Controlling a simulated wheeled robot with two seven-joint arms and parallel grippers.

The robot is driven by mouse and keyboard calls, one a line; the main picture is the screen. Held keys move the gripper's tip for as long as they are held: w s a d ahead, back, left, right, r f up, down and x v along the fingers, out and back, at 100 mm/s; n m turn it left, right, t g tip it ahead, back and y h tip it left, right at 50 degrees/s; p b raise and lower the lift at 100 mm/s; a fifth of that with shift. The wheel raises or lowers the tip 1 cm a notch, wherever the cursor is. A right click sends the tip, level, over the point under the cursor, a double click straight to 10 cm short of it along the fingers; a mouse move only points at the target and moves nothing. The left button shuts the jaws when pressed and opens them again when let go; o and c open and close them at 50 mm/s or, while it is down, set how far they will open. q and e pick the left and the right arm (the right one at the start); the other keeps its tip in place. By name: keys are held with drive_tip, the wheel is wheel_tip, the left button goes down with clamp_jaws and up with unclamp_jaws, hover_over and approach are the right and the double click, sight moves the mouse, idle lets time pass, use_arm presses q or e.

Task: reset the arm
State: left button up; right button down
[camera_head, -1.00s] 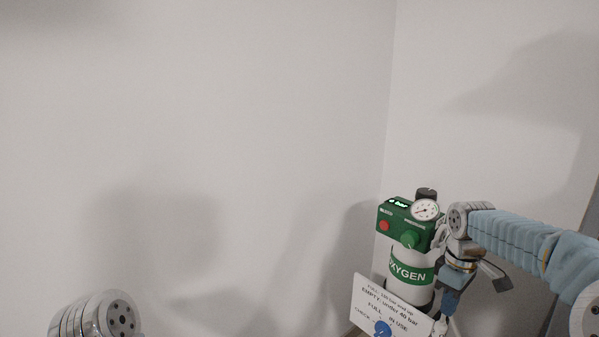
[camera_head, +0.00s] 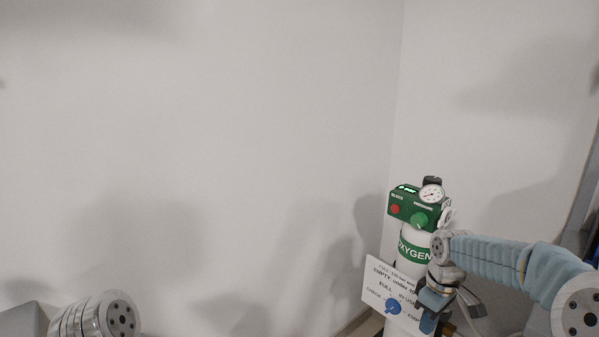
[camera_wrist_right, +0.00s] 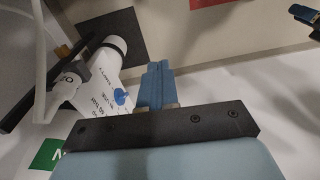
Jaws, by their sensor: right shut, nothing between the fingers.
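My right arm (camera_head: 510,262) comes in from the right, with a pale blue sleeve. Its gripper (camera_head: 430,319) points down in front of the oxygen cylinder, beside the white card. In the right wrist view its blue fingers (camera_wrist_right: 154,86) are together with nothing between them. My left gripper is out of view; only a round joint of my left arm shows at the lower left.
A white oxygen cylinder (camera_head: 415,262) with a green regulator box (camera_head: 417,208) and round gauge (camera_head: 431,194) stands near the wall corner. A white card (camera_head: 380,283) with a blue knob (camera_head: 393,306) is in front. A dark square (camera_wrist_right: 112,35) and red patch (camera_wrist_right: 205,3) show below.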

drive_tip(key=s+a+f+m+y, duration=0.1)
drive_tip(key=s+a+f, duration=0.25)
drive_tip(key=f, duration=0.35)
drive_tip(key=s+a+f+m+y, duration=0.1)
drive_tip(key=s+a+f+m, duration=0.1)
drive_tip(key=a+f, duration=0.4)
drive_tip(key=s+a+f+m+y, duration=0.1)
drive_tip(key=s+a+f, duration=0.15)
drive_tip(key=f, duration=0.65)
drive_tip(key=s+a+f+m, duration=0.2)
drive_tip(key=s+a+f, duration=0.1)
drive_tip(key=s, duration=0.4)
drive_tip(key=s+a+f+m, duration=0.3)
drive_tip(key=s+f, duration=0.2)
drive_tip(key=s, duration=0.3)
drive_tip(key=shift+a, duration=0.3)
